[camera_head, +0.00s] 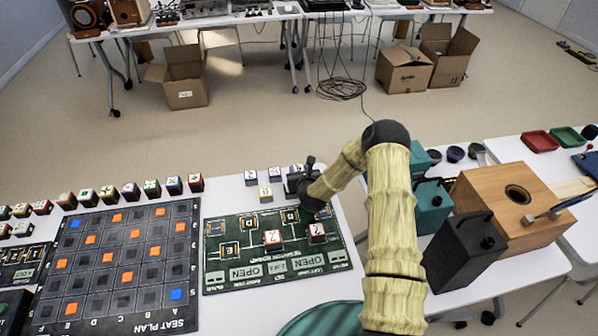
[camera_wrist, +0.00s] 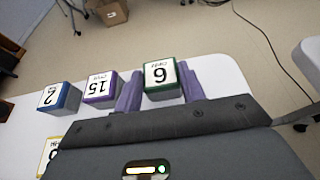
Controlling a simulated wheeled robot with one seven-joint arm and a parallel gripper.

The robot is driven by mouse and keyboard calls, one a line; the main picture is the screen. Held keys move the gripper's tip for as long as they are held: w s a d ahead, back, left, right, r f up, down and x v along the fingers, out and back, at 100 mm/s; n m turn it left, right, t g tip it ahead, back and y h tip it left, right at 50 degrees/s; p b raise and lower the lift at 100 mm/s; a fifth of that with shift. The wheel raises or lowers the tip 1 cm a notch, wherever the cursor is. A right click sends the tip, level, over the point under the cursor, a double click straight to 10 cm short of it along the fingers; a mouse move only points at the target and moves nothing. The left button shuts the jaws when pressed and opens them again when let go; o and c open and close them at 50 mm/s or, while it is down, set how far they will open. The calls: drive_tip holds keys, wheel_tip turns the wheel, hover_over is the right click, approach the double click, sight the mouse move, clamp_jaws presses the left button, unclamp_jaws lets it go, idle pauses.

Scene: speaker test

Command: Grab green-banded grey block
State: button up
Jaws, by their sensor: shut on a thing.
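The green-banded grey block (camera_wrist: 163,80), with a white top bearing a figure 6, sits between the two purple fingers of my gripper (camera_wrist: 161,88) in the wrist view. The gripper is shut on it, one finger on each side. In the head view my gripper (camera_head: 301,180) is over the white table, just past the far edge of the green board, and it hides the block there. I cannot tell whether the block is touching the table or lifted.
A purple-banded block (camera_wrist: 100,88) and a blue-banded block (camera_wrist: 58,97) stand left of the gripper. A yellow-banded block (camera_head: 265,193) stands nearer the green board (camera_head: 222,279). Teal boxes (camera_head: 432,204) and a black canister (camera_head: 465,255) stand right of my arm.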

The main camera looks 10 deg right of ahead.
drive_tip(key=shift+r, duration=0.15)
wheel_tip(320, 180, up, 10)
drive_tip(key=shift+b, duration=0.45)
idle(0.4)
